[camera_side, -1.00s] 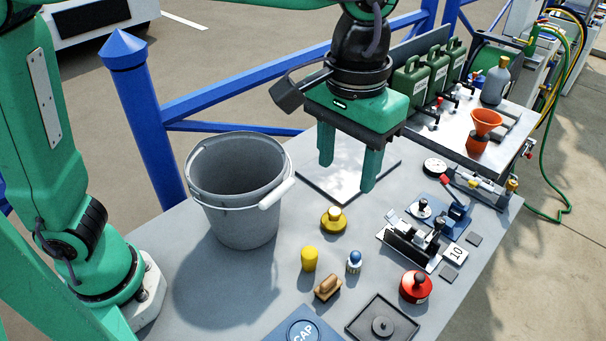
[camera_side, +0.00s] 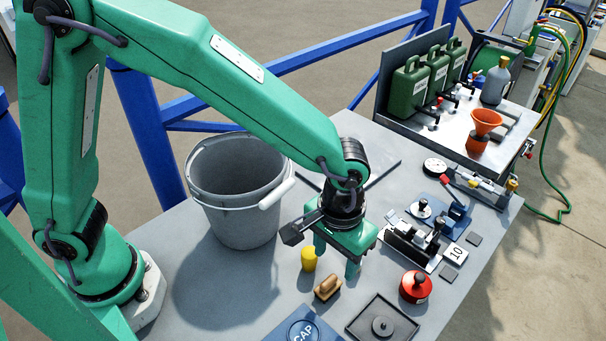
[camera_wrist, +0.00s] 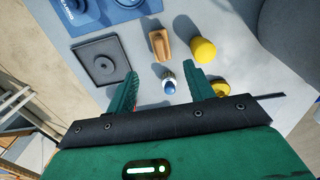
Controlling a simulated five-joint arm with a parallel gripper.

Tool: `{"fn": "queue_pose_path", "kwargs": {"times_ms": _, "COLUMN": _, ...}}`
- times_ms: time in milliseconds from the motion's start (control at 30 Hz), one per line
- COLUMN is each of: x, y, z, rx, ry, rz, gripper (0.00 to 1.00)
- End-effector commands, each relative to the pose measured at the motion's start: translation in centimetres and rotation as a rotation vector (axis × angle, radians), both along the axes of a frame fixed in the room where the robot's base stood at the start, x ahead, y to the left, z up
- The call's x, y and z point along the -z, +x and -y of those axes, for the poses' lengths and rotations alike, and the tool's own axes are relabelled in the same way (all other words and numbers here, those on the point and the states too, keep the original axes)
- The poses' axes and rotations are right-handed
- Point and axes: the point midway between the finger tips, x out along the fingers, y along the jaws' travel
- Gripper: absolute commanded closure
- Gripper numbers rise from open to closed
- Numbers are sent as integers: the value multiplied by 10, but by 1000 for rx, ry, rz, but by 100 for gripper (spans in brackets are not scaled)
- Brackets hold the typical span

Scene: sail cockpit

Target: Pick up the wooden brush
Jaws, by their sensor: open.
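The wooden brush (camera_side: 327,288) is a small tan block with a raised grip. It lies on the grey table, in front of the yellow cylinder in the side view. In the wrist view the brush (camera_wrist: 160,45) is beyond the fingertips, roughly in line with the gap between them. My gripper (camera_side: 335,262) points down, open and empty, just behind the brush in the side view. In the wrist view my gripper (camera_wrist: 164,75) has its green fingers spread to either side of a blue-topped silver piece (camera_wrist: 169,84). That piece is hidden in the side view.
A yellow cylinder (camera_side: 308,260) stands close beside the brush. A grey bucket (camera_side: 228,222) stands to the left. Bare table lies left of the brush.

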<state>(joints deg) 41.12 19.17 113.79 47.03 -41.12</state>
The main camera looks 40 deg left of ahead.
Motion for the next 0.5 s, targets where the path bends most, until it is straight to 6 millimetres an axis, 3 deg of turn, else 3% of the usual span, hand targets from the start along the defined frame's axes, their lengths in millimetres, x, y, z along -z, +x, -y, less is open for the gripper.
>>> {"fn": "queue_pose_path", "kwargs": {"times_ms": 233, "x": 6, "y": 0, "z": 0, "rx": 0, "ry": 1, "rz": -1, "gripper": 47}}
{"fn": "queue_pose_path", "kwargs": {"times_ms": 500, "x": 26, "y": 0, "z": 0, "rx": 0, "ry": 1, "rz": -1, "gripper": 47}}
